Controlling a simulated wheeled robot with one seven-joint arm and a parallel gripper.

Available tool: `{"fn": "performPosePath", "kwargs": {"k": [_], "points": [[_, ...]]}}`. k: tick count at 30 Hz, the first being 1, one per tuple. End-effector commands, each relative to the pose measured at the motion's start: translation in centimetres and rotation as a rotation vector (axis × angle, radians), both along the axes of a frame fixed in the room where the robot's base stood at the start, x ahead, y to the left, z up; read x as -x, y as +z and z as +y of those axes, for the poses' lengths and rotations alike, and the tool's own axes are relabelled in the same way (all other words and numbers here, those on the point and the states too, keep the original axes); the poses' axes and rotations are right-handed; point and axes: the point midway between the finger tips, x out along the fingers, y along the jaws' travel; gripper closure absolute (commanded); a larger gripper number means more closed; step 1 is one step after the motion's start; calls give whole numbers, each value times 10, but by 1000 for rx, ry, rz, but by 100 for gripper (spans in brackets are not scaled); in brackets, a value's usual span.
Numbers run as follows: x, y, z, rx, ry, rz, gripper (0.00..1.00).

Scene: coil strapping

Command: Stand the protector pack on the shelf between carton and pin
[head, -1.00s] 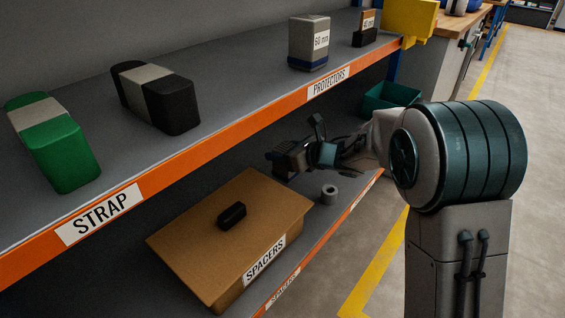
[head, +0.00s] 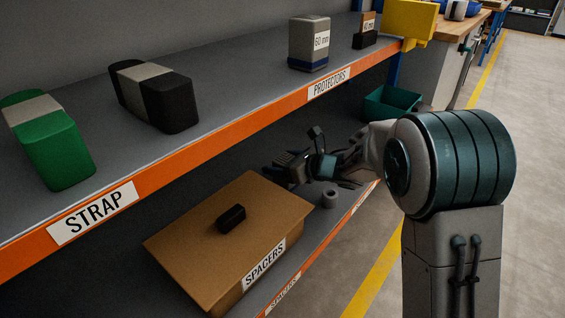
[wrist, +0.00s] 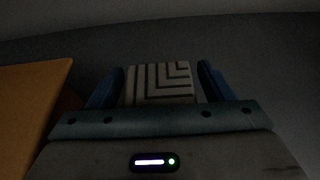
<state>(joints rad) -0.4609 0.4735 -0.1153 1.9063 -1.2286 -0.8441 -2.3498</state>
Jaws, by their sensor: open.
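My gripper (head: 292,168) is low over the lower shelf, just past the far right corner of the carton (head: 190,255) labelled SPACERS. In the wrist view its two blue fingers (wrist: 160,78) stand open, on either side of a pale block with dark angular grooves (wrist: 160,84), seemingly the protector pack. I cannot tell whether the block touches the fingers or the shelf. The carton also shows at the left of the wrist view (wrist: 30,100). A short grey cylinder with a dark hole on top (head: 330,198), possibly the pin, stands right of the carton.
A small black block (head: 231,218) lies on the carton. The upper shelf's orange edge (head: 220,137) runs above my gripper. Green (head: 55,155) and black (head: 165,103) strap packs and a 60 mm box (head: 308,42) stand up there. A green bin (head: 390,103) is behind my arm.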

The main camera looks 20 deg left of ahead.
Motion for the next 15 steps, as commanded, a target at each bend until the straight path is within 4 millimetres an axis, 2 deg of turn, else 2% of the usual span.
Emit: {"fn": "performPosePath", "kwargs": {"k": [4, 15], "points": [[5, 10, -15, -1, -3, -1, 26], [34, 36, -83, -1, -3, 0, 26]]}}
